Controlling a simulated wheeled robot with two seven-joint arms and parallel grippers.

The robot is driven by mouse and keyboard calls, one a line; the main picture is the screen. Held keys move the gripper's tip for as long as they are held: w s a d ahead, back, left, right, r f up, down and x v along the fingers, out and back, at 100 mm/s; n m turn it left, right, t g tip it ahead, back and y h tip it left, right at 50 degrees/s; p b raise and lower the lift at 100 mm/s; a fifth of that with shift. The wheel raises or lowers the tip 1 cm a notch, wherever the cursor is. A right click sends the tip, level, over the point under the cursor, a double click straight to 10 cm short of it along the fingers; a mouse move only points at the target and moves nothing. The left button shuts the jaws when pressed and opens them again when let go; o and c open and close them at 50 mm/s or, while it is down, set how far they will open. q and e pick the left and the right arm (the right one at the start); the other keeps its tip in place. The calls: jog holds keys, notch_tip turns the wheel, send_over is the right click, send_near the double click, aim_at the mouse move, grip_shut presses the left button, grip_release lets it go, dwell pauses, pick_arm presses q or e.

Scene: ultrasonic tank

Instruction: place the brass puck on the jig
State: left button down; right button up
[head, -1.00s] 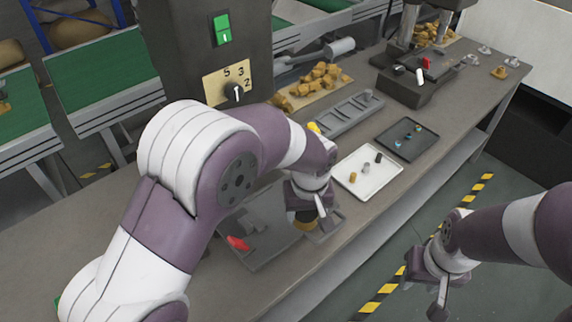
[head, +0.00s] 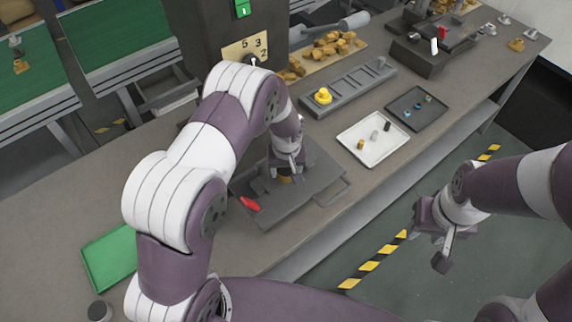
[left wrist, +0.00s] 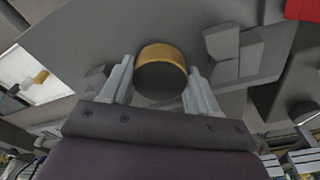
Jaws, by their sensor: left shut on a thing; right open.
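The brass puck (left wrist: 160,55) is a short gold cylinder with a dark end face. My left gripper (left wrist: 160,78) is shut on it, one finger on each side. In the head view the puck (head: 285,179) shows as a small gold patch under my left gripper (head: 287,165), over the grey plate of the jig (head: 300,200). The jig has a red handle (head: 250,204); grey blocks (left wrist: 235,50) stand beside the puck in the left wrist view. I cannot tell whether the puck touches the plate. My right gripper (head: 440,250) is open and empty, off the table's front.
A white tray (head: 385,155) and a dark tray (head: 428,115), each with small pieces, lie right of the jig. Behind are a grey compartment rack (head: 350,92) with a yellow piece (head: 323,96) and brown lumps (head: 325,48). A green tray (head: 110,258) lies at left.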

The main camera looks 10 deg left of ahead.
aim_at(286, 175)
pick_arm(q)
jog(key=shift+w+f, duration=0.1)
jog(key=shift+w, duration=0.1)
jog(key=shift+f, duration=0.15)
jog(key=shift+c, duration=1.3)
grip_release()
jog(key=shift+s, duration=0.15)
jog(key=shift+r, duration=0.5)
notch_tip(286, 175, up, 11)
jog(key=s+b, duration=0.2)
jog(key=b, duration=0.1)
jog(key=s+a+r+m, duration=0.1)
jog(key=s+a+m, duration=0.1)
jog(key=s, duration=0.6)
jog(key=s+a+r+m, duration=0.1)
jog(key=s+a+m, duration=0.1)
jog(key=s, duration=0.6)
jog(key=shift+s+a+r, duration=0.15)
jog(key=shift+s+r, duration=0.1)
jog(key=shift+s, duration=0.1)
